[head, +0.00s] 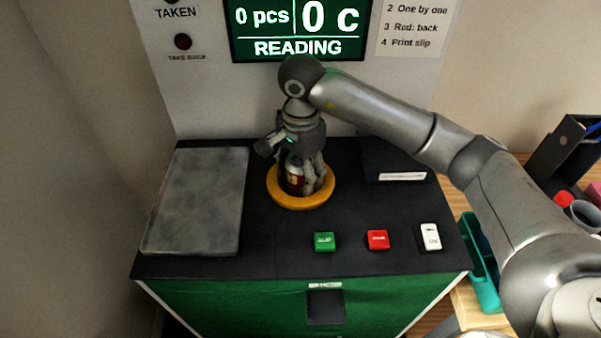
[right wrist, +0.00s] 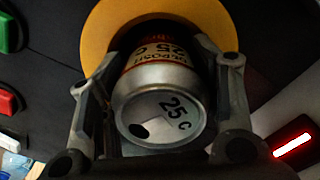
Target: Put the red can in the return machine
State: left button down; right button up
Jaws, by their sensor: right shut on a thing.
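The return machine (head: 200,262) has a black top, a green front and a round yellow intake ring (head: 279,198). My right gripper (head: 308,184) points down over the ring and is shut on the red can (head: 294,176). The can stands roughly upright at the ring's opening, its lower part hidden by the ring or fingers. In the right wrist view the can (right wrist: 158,97) sits between both fingers. Its silver end reads 25 C and its label shows a deposit marking. The yellow ring (right wrist: 98,36) lies beyond it. My left gripper is not in view.
The screen (head: 298,30) reads 0 pcs, 0 c, READING. Green (head: 324,241), red (head: 377,240) and white (head: 430,237) buttons line the front right. A grey plate (head: 196,200) lies at left. A dark slip unit (head: 395,160) is behind right. A teal tray (head: 482,265) stands at right.

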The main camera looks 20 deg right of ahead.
jog(key=shift+s+f, duration=0.3)
jog(key=shift+f, duration=0.35)
jog(key=o, duration=0.6)
jog(key=shift+o, duration=1.1)
jog(key=shift+w+f, duration=0.1)
jog(key=shift+w, duration=0.05)
